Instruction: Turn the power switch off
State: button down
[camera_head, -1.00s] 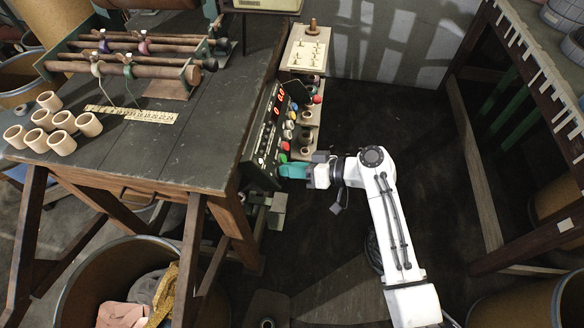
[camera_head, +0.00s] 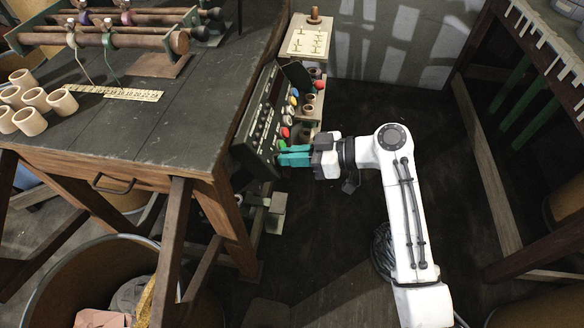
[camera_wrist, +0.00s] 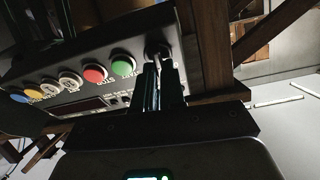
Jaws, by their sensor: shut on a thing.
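The control panel (camera_head: 262,118) is a dark box with coloured buttons on the right side of the workbench. In the wrist view its face (camera_wrist: 60,75) carries a row of blue, yellow, white, red and green buttons. The power switch (camera_wrist: 157,49) is a metal lever at the end of that row, beside the green button (camera_wrist: 123,66). My gripper (camera_head: 281,156) has teal fingers at the panel's near end. In the wrist view its fingers (camera_wrist: 162,74) are shut on the switch lever. The fingers hide most of the lever. The panel's display (camera_wrist: 85,105) looks dark.
The workbench (camera_head: 150,130) holds wooden rollers, a ruler (camera_head: 118,93) and several cardboard tubes (camera_head: 34,98). A shelf (camera_head: 305,45) stands beyond the panel. A bin (camera_head: 60,275) is below the bench. Another table frame (camera_head: 490,170) stands right.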

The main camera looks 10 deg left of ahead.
jog(key=n+g+b, duration=0.1)
jog(key=n+b, duration=0.3)
jog(key=b, duration=0.1)
jog(key=n+g+b, duration=0.1)
jog(key=n+b, duration=0.4)
jog(key=shift+s+b, duration=0.1)
jog(key=shift+b, duration=0.3)
jog(key=shift+n+h, duration=0.3)
jog(key=c, duration=1.2)
grip_release()
jog(key=shift+d, duration=0.1)
jog(key=p+v, duration=0.2)
jog(key=v, duration=0.8)
jog(key=shift+d+r, duration=0.1)
jog(key=shift+d, duration=0.2)
